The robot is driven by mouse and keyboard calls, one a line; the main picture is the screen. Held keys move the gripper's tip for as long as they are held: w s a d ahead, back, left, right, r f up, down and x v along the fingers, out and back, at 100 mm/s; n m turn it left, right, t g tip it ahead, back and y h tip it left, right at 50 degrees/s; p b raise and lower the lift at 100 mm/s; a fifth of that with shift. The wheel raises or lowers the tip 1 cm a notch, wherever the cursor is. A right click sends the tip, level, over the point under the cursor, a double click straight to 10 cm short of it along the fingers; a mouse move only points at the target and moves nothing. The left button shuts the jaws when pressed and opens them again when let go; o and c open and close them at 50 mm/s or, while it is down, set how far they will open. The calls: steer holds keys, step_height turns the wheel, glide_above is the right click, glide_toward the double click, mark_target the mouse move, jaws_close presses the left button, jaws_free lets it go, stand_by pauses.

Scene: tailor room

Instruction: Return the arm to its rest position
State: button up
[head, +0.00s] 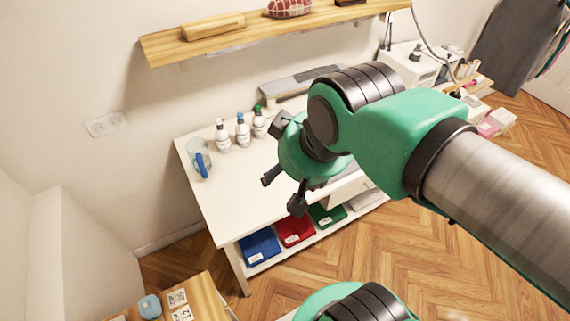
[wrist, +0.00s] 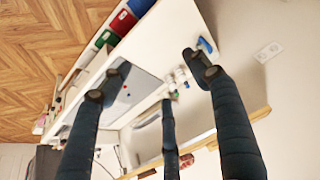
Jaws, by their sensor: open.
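My green and grey arm reaches in from the right in the head view. My gripper (head: 283,192) hangs over the white table (head: 208,200), with its dark fingers spread apart. The wrist view shows the fingers of my gripper (wrist: 150,84) wide apart, with nothing held between them. The table and its bottles lie beyond the fingertips. Part of the table is hidden behind my arm.
Several bottles (head: 243,134) and a blue-handled clear jug (head: 201,163) stand on the table. Blue (head: 260,247), red (head: 295,230) and green (head: 326,214) bins sit below. A wooden shelf (head: 200,42) hangs above. Wooden floor (head: 400,255) is open in front.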

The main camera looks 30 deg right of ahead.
steer(key=shift+f+b, duration=0.8)
steer(key=o, duration=1)
